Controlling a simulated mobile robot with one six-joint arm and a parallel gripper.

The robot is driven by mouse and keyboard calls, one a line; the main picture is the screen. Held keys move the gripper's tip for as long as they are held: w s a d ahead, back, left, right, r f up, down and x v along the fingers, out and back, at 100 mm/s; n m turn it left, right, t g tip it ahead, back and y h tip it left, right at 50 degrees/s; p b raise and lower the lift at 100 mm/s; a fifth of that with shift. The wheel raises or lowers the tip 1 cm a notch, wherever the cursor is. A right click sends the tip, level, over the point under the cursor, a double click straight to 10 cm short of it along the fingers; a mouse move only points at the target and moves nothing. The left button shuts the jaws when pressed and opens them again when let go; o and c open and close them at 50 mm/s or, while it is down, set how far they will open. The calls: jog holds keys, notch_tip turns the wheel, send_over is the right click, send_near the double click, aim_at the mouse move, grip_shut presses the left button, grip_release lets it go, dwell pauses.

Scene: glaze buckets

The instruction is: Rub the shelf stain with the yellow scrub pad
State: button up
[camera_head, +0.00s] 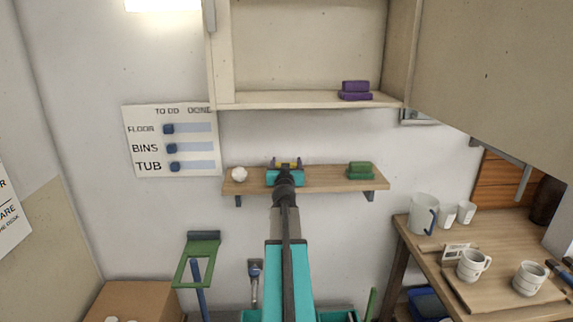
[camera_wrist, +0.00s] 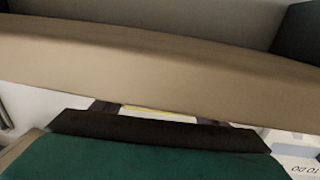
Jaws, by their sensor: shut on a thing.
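My gripper (camera_head: 287,164) is shut on the yellow scrub pad (camera_head: 291,165), at the wall shelf (camera_head: 325,179). Only small yellow parts of the pad show between the dark fingers. In the wrist view a thin yellow strip of the pad (camera_wrist: 158,111) shows behind a dark bar of my gripper. A tan board edge, which looks like the shelf (camera_wrist: 150,55), crosses that view. I cannot make out the stain in either view; my gripper and arm cover the middle of the shelf. I cannot tell whether the pad touches the shelf.
A white ball (camera_head: 239,174) sits at the shelf's left end and stacked green blocks (camera_head: 360,170) at its right. Above, an open cabinet (camera_head: 300,99) holds stacked purple blocks (camera_head: 355,91). A labelled board (camera_head: 170,141) hangs left. A table with mugs (camera_head: 473,265) stands right.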

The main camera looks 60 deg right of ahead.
aim_at(296, 163)
jog(key=shift+s+d+f, duration=0.1)
jog(key=shift+s, duration=0.05)
jog(key=shift+s+d+p, duration=0.7)
jog(key=shift+s+p, duration=0.25)
jog(key=shift+p, duration=0.4)
jog(key=shift+s+d+p, duration=0.3)
jog(key=shift+s, duration=0.05)
jog(key=shift+s, duration=0.1)
jog(key=shift+s+d+r+p, duration=0.1)
jog(key=shift+d+r+p, duration=0.1)
jog(key=shift+p, duration=0.25)
jog(key=shift+s+d+p, duration=0.75)
jog(key=shift+s+p, duration=0.35)
jog(key=shift+p, duration=0.55)
jog(key=shift+s, duration=0.1)
jog(key=shift+d, duration=0.1)
jog(key=shift+s+d+f, duration=0.1)
jog(key=shift+s+d, duration=0.4)
jog(key=shift+s, duration=0.25)
jog(key=shift+s+d+f, duration=0.1)
jog(key=shift+s+d, duration=0.35)
jog(key=shift+s, duration=0.25)
